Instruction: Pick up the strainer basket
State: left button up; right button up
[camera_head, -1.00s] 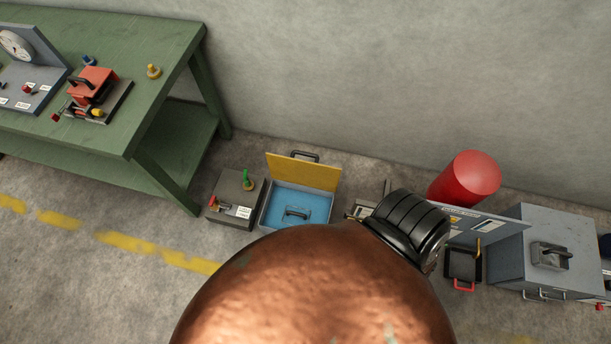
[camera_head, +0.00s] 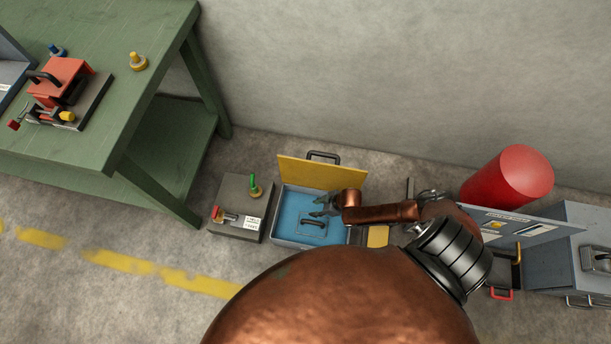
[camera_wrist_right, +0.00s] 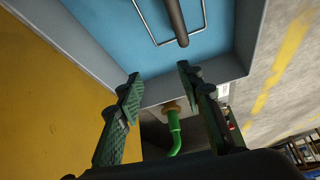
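A grey box (camera_head: 274,230) with a raised yellow lid (camera_head: 322,174) stands open on the floor, its inside blue. A dark handle (camera_head: 312,222) with a thin rectangular outline shows in the blue; I take it for the strainer basket, though its sides are not visible. In the right wrist view the handle (camera_wrist_right: 177,22) and thin rim show at the top, beyond my fingertips. My right gripper (camera_head: 322,207) is over the box, open and empty. In the wrist view its two fingers (camera_wrist_right: 158,80) are apart, with nothing between them. My left gripper is not in view.
A grey case (camera_head: 238,205) with a green hook-shaped part stands left of the box. A green workbench (camera_head: 130,75) is further left. A red cylinder (camera_head: 507,177) and a grey cabinet (camera_head: 570,250) stand to the right.

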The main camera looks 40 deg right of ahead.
aim_at(314, 222)
pick_arm(q)
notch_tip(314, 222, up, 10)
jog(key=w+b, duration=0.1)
jog(key=b, duration=0.6)
pick_arm(e)
jog(key=s+f+g, duration=0.1)
jog(key=f, duration=0.1)
jog(key=s+a+f+g, duration=0.1)
jog(key=f, duration=0.1)
jog(key=s+f+n+g+y, duration=0.1)
jog(key=f, duration=0.1)
jog(key=shift+a+b, duration=0.3)
jog(key=shift+b, duration=0.05)
jog(key=b+x, duration=0.2)
jog(key=x, duration=0.1)
jog(key=b+x, duration=0.1)
jog(key=shift+s+f, duration=0.25)
jog(key=shift+f, duration=0.2)
jog(key=shift+w+a+f, duration=0.1)
jog(key=shift+a+f, duration=0.05)
jog(key=shift+a, duration=0.05)
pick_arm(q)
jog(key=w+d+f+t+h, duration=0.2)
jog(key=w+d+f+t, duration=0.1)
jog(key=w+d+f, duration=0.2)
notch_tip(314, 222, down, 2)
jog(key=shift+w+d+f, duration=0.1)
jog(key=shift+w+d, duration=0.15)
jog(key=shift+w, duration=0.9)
